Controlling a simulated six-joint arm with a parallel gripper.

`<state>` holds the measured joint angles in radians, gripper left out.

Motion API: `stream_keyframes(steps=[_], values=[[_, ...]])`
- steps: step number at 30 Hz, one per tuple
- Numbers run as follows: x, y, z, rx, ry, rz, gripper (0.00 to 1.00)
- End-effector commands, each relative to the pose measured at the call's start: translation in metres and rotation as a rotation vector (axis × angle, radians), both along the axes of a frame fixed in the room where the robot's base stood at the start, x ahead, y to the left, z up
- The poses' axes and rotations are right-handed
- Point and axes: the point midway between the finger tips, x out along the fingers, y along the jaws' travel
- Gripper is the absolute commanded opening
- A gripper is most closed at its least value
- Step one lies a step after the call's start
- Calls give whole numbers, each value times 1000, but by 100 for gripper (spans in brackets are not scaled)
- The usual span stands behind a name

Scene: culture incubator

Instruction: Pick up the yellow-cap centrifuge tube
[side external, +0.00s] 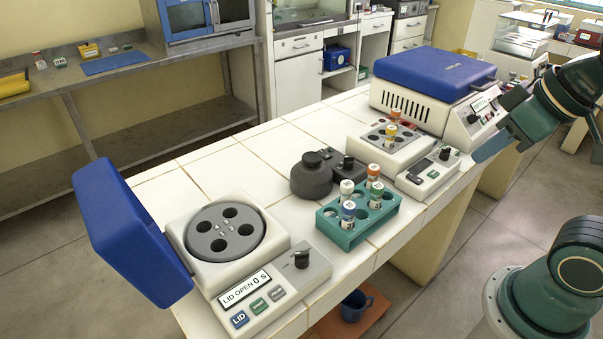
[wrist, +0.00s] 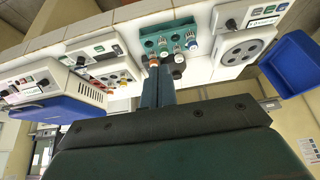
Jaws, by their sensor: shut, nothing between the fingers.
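The yellow-cap centrifuge tube (side external: 394,115) stands upright in the small white block unit (side external: 372,144), behind the teal rack in the side external view. My gripper (side external: 485,151) is at the right, out past the bench edge and apart from the tube. In the wrist view my gripper (wrist: 158,72) has its fingers together with nothing held.
A teal rack (side external: 358,235) holds several tubes with white, orange and green caps. A dark rounded device (side external: 311,176) stands beside it. A blue-lidded machine (side external: 432,75) stands behind the block unit. An open-lidded centrifuge (side external: 225,238) is at the front left.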

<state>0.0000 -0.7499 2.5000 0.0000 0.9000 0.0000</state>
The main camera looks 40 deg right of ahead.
Motion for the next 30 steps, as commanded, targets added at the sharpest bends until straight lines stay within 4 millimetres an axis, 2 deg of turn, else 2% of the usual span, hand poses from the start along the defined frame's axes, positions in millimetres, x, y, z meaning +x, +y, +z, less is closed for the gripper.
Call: stream_keyframes(steps=[2, 10, 22, 26, 30], values=[[0, 0, 0, 0, 0, 0, 0], [0, 0, 0, 0, 0, 0, 52], [3, -1, 2, 5, 4, -13, 52], [12, -3, 7, 18, 20, -51, 52], [29, -9, 17, 43, 50, -125, 52]])
